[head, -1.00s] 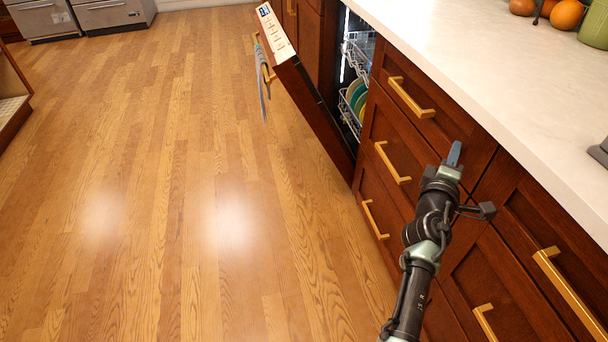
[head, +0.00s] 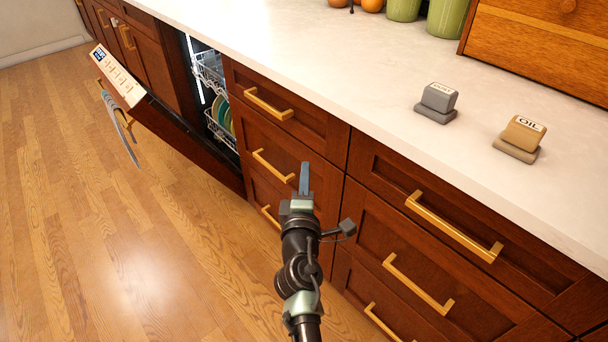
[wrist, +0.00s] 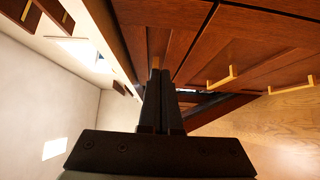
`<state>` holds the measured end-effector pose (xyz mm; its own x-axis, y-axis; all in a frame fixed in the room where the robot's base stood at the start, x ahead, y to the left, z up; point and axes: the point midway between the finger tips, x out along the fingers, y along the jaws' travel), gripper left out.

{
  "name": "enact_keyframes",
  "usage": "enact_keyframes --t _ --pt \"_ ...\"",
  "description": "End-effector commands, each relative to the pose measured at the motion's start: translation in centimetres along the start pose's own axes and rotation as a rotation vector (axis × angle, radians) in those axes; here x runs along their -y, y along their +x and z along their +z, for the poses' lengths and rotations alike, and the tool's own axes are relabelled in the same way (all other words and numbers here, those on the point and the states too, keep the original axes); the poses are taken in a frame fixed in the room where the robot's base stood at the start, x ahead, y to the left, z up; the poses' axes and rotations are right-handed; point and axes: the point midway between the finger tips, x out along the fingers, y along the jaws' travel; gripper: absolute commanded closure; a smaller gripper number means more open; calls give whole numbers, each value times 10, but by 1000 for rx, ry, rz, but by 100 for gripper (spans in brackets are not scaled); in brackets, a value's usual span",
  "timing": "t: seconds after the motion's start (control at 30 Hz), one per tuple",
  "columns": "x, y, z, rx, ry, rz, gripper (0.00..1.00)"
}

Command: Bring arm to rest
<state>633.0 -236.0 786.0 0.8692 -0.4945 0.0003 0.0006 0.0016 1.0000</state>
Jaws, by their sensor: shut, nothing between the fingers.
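My gripper (head: 304,178) is in front of the wooden drawer fronts in the head view, with its blue-grey fingers together and nothing between them. My arm reaches up from the bottom of the picture, to the right of the open dishwasher. In the wrist view my gripper (wrist: 158,85) shows as two dark fingers side by side, pointing toward the cabinet fronts. I cannot tell the exact gap to the drawers.
The dishwasher door (head: 165,115) hangs partly open at left, with a cloth (head: 118,125) on it. A dishwasher rack (head: 220,130) holds plates. Drawer handles (head: 450,225) stick out at right. The counter (head: 370,70) carries a grey block (head: 438,98) and an oil block (head: 522,134). Floor at left is clear.

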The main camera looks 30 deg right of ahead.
Motion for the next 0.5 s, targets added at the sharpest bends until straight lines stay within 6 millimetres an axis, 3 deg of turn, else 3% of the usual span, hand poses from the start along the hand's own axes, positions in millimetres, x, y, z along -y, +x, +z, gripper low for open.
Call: enact_keyframes --t 0.13,0.37,0.47,0.5 --pt "0 -13 0 -1 0 0 100" --pt "-1 -17 -1 -1 2 2 100" --pt "-18 -15 -5 -4 44 27 100" --pt "-33 -14 -8 -8 83 47 100"
